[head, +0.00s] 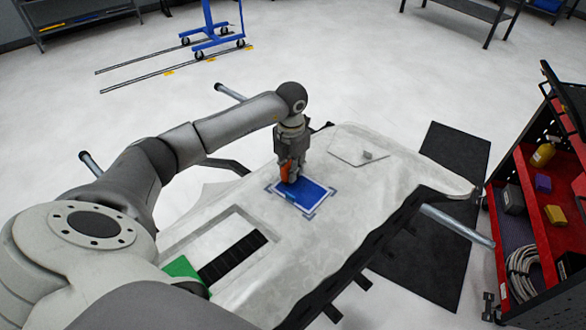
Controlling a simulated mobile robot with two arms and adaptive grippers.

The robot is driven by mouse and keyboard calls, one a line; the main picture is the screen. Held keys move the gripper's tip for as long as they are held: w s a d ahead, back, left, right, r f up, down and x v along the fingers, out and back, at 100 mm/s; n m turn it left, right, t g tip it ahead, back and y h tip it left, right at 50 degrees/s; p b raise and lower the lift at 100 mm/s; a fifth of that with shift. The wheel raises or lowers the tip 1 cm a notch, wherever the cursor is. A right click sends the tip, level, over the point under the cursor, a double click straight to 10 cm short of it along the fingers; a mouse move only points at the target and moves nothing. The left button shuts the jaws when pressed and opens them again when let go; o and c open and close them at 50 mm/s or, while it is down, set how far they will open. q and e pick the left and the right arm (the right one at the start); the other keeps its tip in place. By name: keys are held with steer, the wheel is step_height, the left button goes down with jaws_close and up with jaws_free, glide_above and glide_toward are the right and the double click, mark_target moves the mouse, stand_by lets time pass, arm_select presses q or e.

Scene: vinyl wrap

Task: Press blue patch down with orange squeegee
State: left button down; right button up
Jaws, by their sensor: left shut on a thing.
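The blue patch (309,194) lies flat on the white panel (345,205), inside dark corner marks. My left gripper (290,180) points down over the left part of the patch. It is shut on the orange squeegee (285,171), whose orange side shows between and beside the fingers. The squeegee's lower edge is at or just above the patch; I cannot tell whether it touches. The gripper hides the patch's upper left part. My right gripper is not in view.
A green piece (182,268) and a black strip (232,257) lie on the panel's near left. A small grey object (367,155) sits on its far part. A red tool cart (545,225) stands at the right. A black mat (455,160) lies on the floor.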

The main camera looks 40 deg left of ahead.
arm_select(q)
steer(key=shift+a+f+b, duration=0.1)
steer(key=shift+a+b, duration=0.2)
steer(key=shift+a, duration=0.55)
step_height(320, 180, up, 7)
steer(key=p, duration=0.5)
steer(key=shift+w, duration=0.1)
stand_by(0.3)
